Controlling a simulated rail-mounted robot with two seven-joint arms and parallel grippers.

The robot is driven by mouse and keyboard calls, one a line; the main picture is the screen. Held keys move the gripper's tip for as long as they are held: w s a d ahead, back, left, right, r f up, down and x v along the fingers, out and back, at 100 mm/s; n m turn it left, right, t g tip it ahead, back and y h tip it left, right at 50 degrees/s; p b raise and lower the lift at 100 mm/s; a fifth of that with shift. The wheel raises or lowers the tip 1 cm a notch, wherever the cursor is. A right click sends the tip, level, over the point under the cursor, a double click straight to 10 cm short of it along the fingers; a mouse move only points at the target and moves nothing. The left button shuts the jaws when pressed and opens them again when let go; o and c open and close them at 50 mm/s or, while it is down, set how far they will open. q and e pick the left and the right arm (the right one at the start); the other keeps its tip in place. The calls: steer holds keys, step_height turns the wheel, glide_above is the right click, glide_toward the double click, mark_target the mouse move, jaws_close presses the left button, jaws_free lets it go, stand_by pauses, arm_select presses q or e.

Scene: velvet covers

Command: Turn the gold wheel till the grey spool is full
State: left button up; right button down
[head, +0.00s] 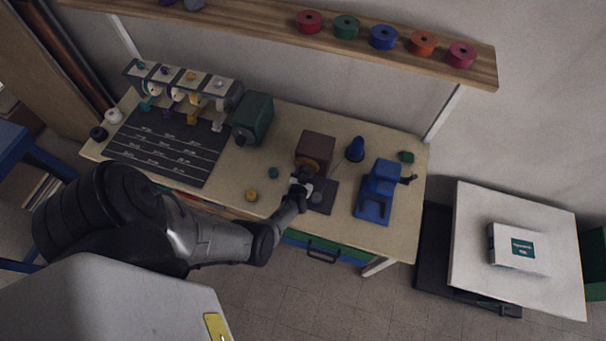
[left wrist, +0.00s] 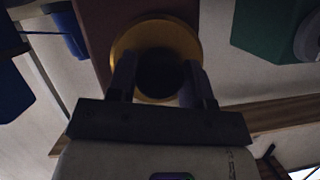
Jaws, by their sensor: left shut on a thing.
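The gold wheel (head: 308,165) is on the front of a brown box (head: 316,146) on the table. In the left wrist view the gold wheel (left wrist: 193,40) fills the space beyond my left gripper's fingers, with a dark middle between them. My left gripper (head: 301,184) is at the wheel's front and shut on it; the exact contact is in shadow. A small greyish round thing (head: 317,197) beside the gripper, over a dark plate, may be the grey spool; how full it is cannot be told. My right gripper is not in view.
A blue cone (head: 355,149) and a blue machine with a crank (head: 378,190) stand right of the box. A green motor-like block (head: 252,118) and a dark marked mat (head: 168,146) are left. Small teal and yellow pieces lie near my forearm. A shelf above holds several coloured spools.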

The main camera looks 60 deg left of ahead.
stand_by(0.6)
arm_select(q)
steer(key=o, duration=0.9)
steer(key=shift+s+d+r, duration=0.1)
steer(key=shift+d+r, duration=0.05)
steer(key=shift+r, duration=0.05)
steer(key=p+v, duration=0.7)
steer(key=v, duration=0.4)
steer(key=shift+s+d, duration=0.1)
steer(key=shift+d, duration=0.25)
steer(key=shift+y, duration=0.3)
